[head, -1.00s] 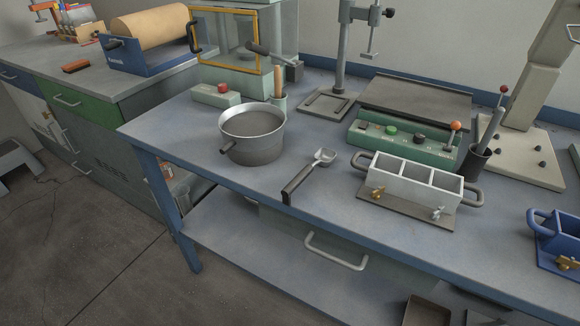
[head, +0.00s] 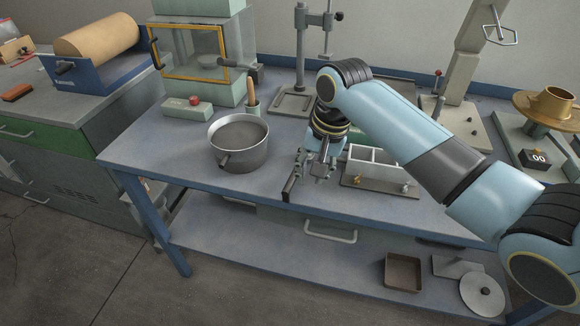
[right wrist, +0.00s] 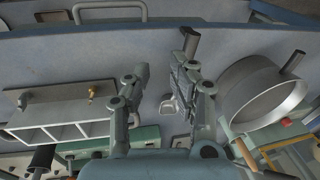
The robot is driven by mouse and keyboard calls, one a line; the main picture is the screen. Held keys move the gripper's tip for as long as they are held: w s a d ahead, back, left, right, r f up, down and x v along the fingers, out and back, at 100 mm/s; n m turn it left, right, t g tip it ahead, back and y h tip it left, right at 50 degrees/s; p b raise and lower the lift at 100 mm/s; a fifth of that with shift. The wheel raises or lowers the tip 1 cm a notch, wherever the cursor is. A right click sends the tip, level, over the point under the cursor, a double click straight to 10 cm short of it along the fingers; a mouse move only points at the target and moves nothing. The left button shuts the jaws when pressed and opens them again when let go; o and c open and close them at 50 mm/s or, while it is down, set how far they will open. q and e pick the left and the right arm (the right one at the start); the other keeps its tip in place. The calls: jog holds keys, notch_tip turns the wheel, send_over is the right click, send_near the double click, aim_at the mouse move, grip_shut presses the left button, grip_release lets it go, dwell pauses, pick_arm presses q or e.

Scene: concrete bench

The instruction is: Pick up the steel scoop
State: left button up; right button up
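The steel scoop lies on the blue-grey bench; in the head view only its dark handle (head: 290,186) shows clearly, pointing to the front edge, and my right gripper hides the rest. My right gripper (head: 312,176) is over the scoop, fingers pointing down at the bench. In the right wrist view the gripper (right wrist: 160,69) is open with a gap between its fingers. The scoop's bowl (right wrist: 171,106) shows in that gap, and its black handle end (right wrist: 190,41) shows past the right-hand finger, which hides part of the handle. My left gripper is out of view.
A steel pot (head: 238,146) stands left of the gripper. A white three-part mould (head: 372,165) on a plate stands close on the right. A jar with a wooden handle (head: 251,98) stands behind the pot. The bench's front edge (head: 260,199) is close by.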

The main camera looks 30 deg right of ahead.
aim_at(293, 178)
jog(key=w+r+m, duration=0.2)
jog(key=w+r, duration=0.1)
jog(key=r, duration=0.1)
jog(key=f, duration=0.3)
jog(key=w+f, duration=0.1)
jog(key=shift+w+a+f, duration=0.1)
jog(key=shift+a+f, duration=0.1)
jog(key=shift+a, duration=0.05)
jog(key=f, duration=0.2)
jog(key=a+f, duration=0.1)
jog(key=f, duration=0.2)
jog(key=shift+w+a+f, duration=0.15)
jog(key=shift+w+f, duration=0.25)
grip_shut()
